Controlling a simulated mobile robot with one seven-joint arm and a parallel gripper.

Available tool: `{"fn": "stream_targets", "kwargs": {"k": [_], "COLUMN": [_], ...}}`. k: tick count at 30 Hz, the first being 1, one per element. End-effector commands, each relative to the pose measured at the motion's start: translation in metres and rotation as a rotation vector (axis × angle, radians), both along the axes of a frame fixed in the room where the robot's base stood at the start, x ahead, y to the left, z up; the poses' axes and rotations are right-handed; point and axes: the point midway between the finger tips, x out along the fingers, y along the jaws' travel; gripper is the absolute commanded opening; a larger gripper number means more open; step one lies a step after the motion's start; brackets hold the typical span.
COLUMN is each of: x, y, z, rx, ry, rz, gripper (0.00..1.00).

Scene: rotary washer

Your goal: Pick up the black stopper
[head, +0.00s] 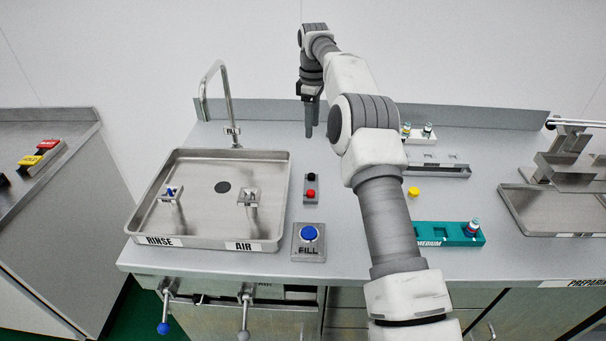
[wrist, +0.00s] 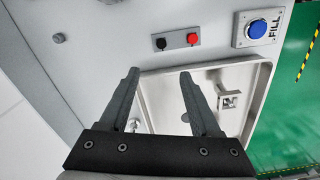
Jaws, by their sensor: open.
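A small black stopper (head: 311,177) sits beside a red one (head: 310,193) in a narrow grey holder (head: 311,200), on the counter just right of the sink tray. In the wrist view the black stopper (wrist: 161,43) stands beyond the fingertips, roughly centred between them, with the red one (wrist: 192,38) to its right. My gripper (head: 312,132) points down above the back of the counter, behind the holder. In the wrist view my gripper (wrist: 160,72) is open with nothing between its fingers, and apart from the stopper.
The metal sink tray (head: 275,190) with a tall faucet (head: 229,100) lies left of the holder. A blue FILL button (head: 309,233) is in front. A yellow piece (head: 413,191) and a teal MEDIUM rack (head: 445,236) are to the right. My arm hides part of the counter.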

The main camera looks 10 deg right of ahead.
Motion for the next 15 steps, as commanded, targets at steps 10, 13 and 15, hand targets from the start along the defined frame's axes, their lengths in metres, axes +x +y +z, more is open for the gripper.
{"fn": "stream_targets", "kwargs": {"k": [10,13,15], "x": [-0.001,-0.001,-0.001], "y": [-0.001,0.0,0.0], "z": [-0.07,-0.09,-0.102], "rx": [0.0,0.0,-0.001], "ry": [0.004,0.004,0.003], "rz": [0.0,0.0,0.0], "gripper": [0.64,0.64,0.64]}}
